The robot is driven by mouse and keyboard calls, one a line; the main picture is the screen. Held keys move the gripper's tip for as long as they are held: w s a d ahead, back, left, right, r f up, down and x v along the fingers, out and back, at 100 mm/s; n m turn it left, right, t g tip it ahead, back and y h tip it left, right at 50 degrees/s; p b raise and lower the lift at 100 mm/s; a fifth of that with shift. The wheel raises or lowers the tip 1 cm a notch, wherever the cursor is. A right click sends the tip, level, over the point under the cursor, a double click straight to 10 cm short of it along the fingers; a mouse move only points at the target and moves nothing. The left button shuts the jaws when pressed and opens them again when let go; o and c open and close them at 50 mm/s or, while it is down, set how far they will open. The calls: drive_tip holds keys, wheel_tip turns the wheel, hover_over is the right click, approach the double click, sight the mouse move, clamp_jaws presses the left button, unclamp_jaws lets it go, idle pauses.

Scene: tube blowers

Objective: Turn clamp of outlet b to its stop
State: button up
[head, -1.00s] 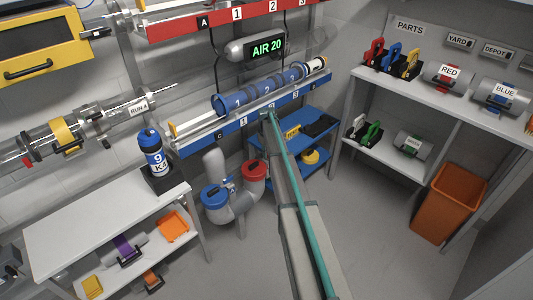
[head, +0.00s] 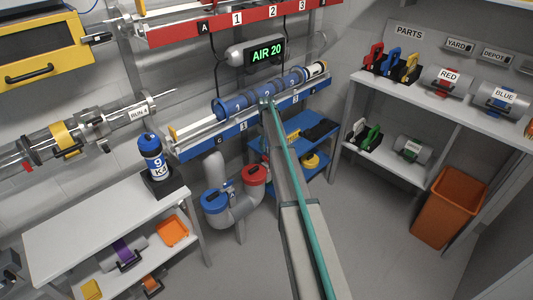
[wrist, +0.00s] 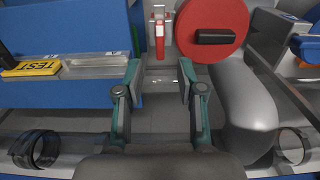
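A U-shaped grey pipe (head: 233,214) stands on the floor with a blue cap (head: 216,202) and a red cap (head: 254,174) on its two ends. No letter on either outlet is readable. In the wrist view the red cap (wrist: 203,18) is a round disc with a black handle bar, and a small red and white lever-like part (wrist: 159,38) stands left of it. I cannot tell whether that part is the clamp. My gripper (wrist: 157,75) is open and empty, its teal fingers apart, with that part beyond the gap. In the head view my gripper (head: 266,103) is by the blue rail, above the red cap.
The blue rail (head: 225,137) carries blue tubes. A blue shelf (head: 300,125) holds dark and yellow items. An orange bin (head: 447,210) stands right; the middle floor is open.

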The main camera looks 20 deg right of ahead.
drive_tip(key=shift+r, duration=2.2)
drive_tip(key=s+a+f+m+g+p, duration=0.1)
drive_tip(key=s+a+f+m, duration=0.1)
drive_tip(key=s+a+f, duration=0.7)
drive_tip(key=s+a+f+m+p, duration=0.15)
drive_tip(key=s+f, duration=0.45)
drive_tip(key=s, duration=0.8)
drive_tip(key=s+a+f+m+g, duration=0.1)
drive_tip(key=s+a+f+m, duration=0.1)
drive_tip(key=s+a+f, duration=0.7)
drive_tip(key=s+a+g+p, duration=0.2)
drive_tip(key=s+a, duration=0.1)
drive_tip(key=s, duration=1.6)
drive_tip(key=s+a+n+g+p, duration=0.1)
drive_tip(key=s+a+g+p, duration=0.1)
drive_tip(key=s, duration=1.7)
drive_tip(key=shift+s+a+f+g, duration=0.15)
drive_tip(key=shift+a+f+g, duration=0.2)
drive_tip(key=shift+a, duration=0.5)
